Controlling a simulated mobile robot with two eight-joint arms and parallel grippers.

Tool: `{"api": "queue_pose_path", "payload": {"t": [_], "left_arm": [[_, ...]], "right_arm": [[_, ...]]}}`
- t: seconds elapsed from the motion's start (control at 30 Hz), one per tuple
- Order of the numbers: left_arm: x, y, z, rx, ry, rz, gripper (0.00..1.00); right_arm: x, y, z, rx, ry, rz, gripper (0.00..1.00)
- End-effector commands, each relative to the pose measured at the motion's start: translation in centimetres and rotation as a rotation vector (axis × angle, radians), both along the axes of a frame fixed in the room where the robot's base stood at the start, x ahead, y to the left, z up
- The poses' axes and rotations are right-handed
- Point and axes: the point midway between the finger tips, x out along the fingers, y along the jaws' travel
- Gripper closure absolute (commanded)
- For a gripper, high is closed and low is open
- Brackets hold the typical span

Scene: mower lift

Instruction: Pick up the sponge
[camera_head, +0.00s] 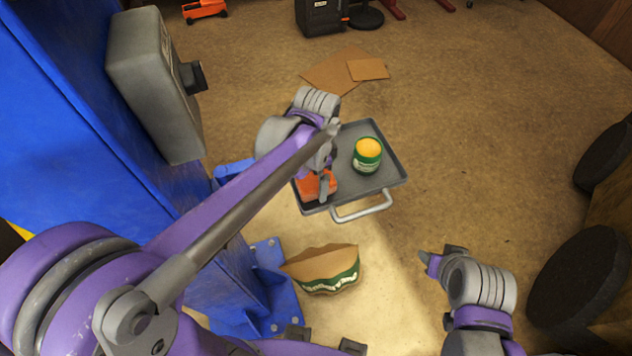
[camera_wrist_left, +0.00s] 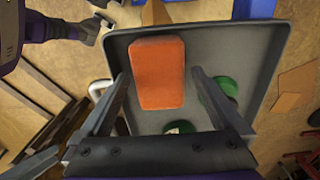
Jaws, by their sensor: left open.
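The orange sponge (camera_head: 312,188) lies at the left of the grey tray (camera_head: 388,178), partly hidden by my left gripper (camera_head: 322,187) in the head view. In the left wrist view the whole sponge (camera_wrist_left: 158,72) shows on the tray floor (camera_wrist_left: 235,50). My left gripper (camera_wrist_left: 160,80) is open over the tray, its two fingers apart on either side of the sponge's lower part in this view. Whether they touch it I cannot tell. My right gripper (camera_head: 430,260) is low at the right, away from the tray; its jaws are unclear.
A green can with a yellow top (camera_head: 367,157) stands on the tray, right of the sponge. The tray has a metal handle (camera_head: 362,208). A brown and green bag (camera_head: 325,268) lies on the floor near a blue lift post (camera_head: 60,130). Cardboard (camera_head: 335,72) lies beyond the tray.

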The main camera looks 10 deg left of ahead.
Motion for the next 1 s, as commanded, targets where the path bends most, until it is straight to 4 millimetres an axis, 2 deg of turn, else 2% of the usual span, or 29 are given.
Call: {"api": "queue_pose_path", "payload": {"t": [0.1,0.33,0.8,0.83,1.0], "left_arm": [[-0.05,0.02,-0.91,0.000,0.000,0.000,0.00],[-0.04,0.02,-0.96,0.000,0.000,0.000,0.02],[-0.05,0.03,-0.93,0.000,0.000,0.000,0.86],[-0.05,0.03,-0.93,0.000,0.000,0.000,0.89],[-0.04,0.02,-0.86,0.000,0.000,0.000,0.89]], "right_arm": [[-0.05,0.00,-0.11,0.000,0.001,0.000,0.50],[-0.05,0.00,-0.10,0.000,0.001,0.000,0.50],[-0.05,0.00,-0.10,0.000,0.001,0.000,0.50],[-0.05,0.00,-0.10,0.000,0.001,0.000,0.50],[-0.04,0.00,-0.09,0.000,0.001,0.000,0.50]]}}
